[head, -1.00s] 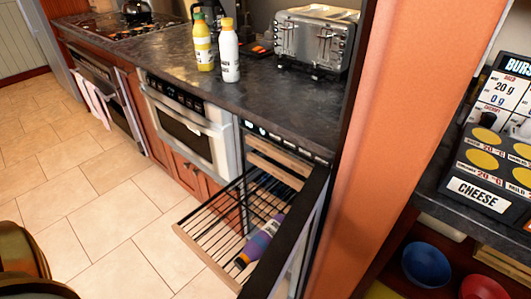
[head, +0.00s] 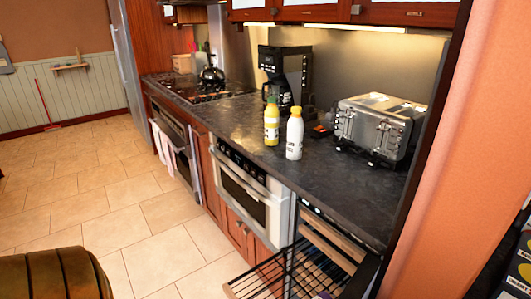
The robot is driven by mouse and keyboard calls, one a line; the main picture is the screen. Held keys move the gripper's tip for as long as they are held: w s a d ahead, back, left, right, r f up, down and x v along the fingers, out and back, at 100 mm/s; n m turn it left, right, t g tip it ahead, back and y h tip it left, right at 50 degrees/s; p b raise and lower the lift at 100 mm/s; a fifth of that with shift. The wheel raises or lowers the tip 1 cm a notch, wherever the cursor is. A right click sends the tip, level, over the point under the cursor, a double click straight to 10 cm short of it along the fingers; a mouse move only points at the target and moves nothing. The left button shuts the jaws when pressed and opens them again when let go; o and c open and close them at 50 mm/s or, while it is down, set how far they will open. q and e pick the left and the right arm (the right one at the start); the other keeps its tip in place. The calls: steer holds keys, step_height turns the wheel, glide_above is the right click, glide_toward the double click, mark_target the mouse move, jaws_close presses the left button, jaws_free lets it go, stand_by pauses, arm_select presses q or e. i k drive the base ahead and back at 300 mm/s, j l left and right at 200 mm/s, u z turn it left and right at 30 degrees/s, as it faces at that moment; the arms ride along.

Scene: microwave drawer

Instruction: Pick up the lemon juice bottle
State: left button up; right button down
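Two bottles stand upright side by side on the dark counter. One is a yellow bottle (head: 271,124) with a green cap. The other is a white bottle (head: 294,137) with a yellow cap, just right of it and a little nearer. Their labels are too small to read, but the yellow one looks like the lemon juice bottle. Neither of my grippers is in view.
A toaster (head: 375,128) stands right of the bottles, and a coffee maker (head: 283,78) behind them. Below, a pulled-out wire rack (head: 268,280) sticks out beside the microwave drawer (head: 246,190). Tiled floor (head: 150,222) in front is clear.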

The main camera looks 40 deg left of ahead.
mark_target(295, 126)
steer(key=u, duration=1.6)
steer(key=j+u, duration=0.35)
steer(key=i+j+u, duration=0.1)
steer(key=u, duration=0.25)
steer(key=i+j, duration=1.1)
steer(key=i+z, duration=0.85)
steer(key=i+j+z, duration=0.25)
steer(key=i+z, duration=0.15)
